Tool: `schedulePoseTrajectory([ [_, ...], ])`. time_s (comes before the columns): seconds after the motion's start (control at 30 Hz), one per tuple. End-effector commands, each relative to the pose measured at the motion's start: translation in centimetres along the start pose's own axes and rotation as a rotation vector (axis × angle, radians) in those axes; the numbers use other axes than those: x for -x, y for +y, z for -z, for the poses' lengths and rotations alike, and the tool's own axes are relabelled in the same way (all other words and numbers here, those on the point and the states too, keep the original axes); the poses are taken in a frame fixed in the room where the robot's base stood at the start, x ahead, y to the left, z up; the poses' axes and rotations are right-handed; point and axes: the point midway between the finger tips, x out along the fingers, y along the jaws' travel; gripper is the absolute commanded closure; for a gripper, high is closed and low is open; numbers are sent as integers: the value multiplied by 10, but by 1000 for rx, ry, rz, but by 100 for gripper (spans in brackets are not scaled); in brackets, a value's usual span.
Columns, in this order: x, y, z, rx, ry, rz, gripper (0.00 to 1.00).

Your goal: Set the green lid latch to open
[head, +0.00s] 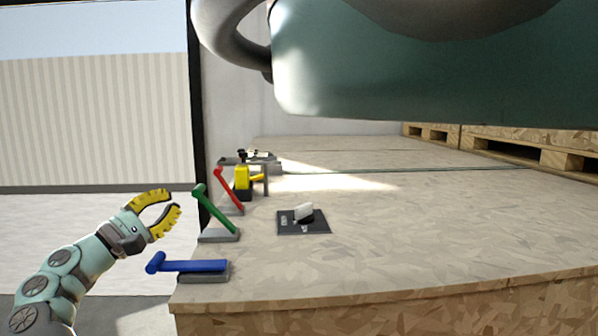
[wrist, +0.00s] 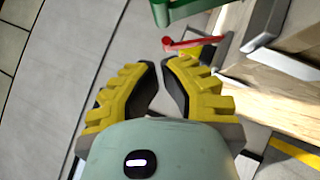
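The green lid latch (head: 211,208) is a lever on a grey base at the left edge of the wooden platform. Its arm is tilted up and to the left in the head view. In the wrist view a green part (wrist: 185,10) shows at the top, beyond the fingertips and partly cut off. My gripper (head: 172,208) has yellow fingers held apart with nothing between them. It is left of the green latch in the head view, apart from it. The gripper also shows in the wrist view (wrist: 160,75).
A blue lever (head: 190,266) lies flat in front of the green one. A red lever (head: 227,188) stands tilted behind it, with a yellow device (head: 242,182) beyond. A dark plate with a white knob (head: 303,214) sits to the right. The platform (head: 400,225) is mostly clear.

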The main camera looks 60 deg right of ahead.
Motion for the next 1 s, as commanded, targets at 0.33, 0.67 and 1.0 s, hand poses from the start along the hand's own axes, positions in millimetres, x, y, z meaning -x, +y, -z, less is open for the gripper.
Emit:
schedulePoseTrajectory([
  [0.33,-22,1,-24,3,-3,1,100],
  [0.67,-24,-1,-26,1,-2,1,100],
  [1.0,-29,4,-31,-61,0,53,100],
])
